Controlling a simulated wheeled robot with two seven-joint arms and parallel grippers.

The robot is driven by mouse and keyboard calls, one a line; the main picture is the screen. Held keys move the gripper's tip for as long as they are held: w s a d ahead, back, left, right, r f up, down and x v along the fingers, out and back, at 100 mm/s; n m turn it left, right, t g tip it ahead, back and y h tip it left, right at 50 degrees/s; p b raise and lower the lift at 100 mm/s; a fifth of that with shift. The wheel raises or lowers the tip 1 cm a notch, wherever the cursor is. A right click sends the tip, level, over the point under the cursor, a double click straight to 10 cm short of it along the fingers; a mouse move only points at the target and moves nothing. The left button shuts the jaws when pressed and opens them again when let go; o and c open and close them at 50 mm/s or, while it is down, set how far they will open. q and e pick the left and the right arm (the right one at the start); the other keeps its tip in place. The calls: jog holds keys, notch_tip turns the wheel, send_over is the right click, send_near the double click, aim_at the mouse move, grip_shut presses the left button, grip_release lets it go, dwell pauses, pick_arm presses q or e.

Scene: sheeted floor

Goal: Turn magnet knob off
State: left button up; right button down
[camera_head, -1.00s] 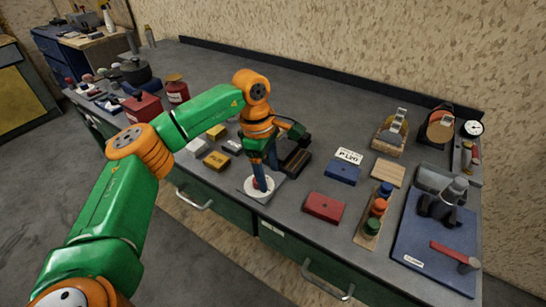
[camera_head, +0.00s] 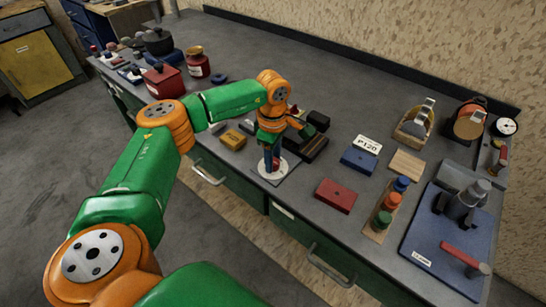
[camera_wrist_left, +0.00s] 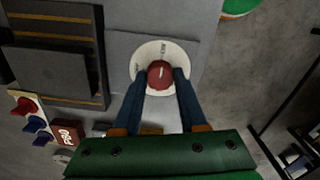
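The magnet knob is a red round knob (camera_wrist_left: 160,75) on a white round dial (camera_wrist_left: 151,54) with small dark marks, on a grey plate (camera_wrist_left: 118,45). In the head view the dial (camera_head: 262,168) lies near the bench's front edge. My left gripper (camera_head: 271,163) points down onto it. In the left wrist view its two blue fingers (camera_wrist_left: 160,82) stand on either side of the red knob and appear to touch it. A light mark shows on the knob's face; the dial's lettering is too small to read.
A dark block with brown stripes (camera_head: 306,149) stands just behind the dial. A yellow block (camera_head: 232,139) lies left, a red block (camera_head: 335,196) right. Coloured bottles on a wooden rack (camera_head: 378,234) and a blue mat with tools (camera_head: 425,252) are farther right.

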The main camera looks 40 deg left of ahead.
pick_arm(q)
grip_shut()
jog(key=shift+n, duration=0.3)
jog(key=n, duration=0.3)
jog(key=shift+n, duration=0.3)
jog(key=n, duration=0.4)
jog(key=shift+n, duration=0.3)
jog(key=n+p, duration=0.1)
jog(key=n, duration=0.8)
jog(key=shift+p, duration=0.3)
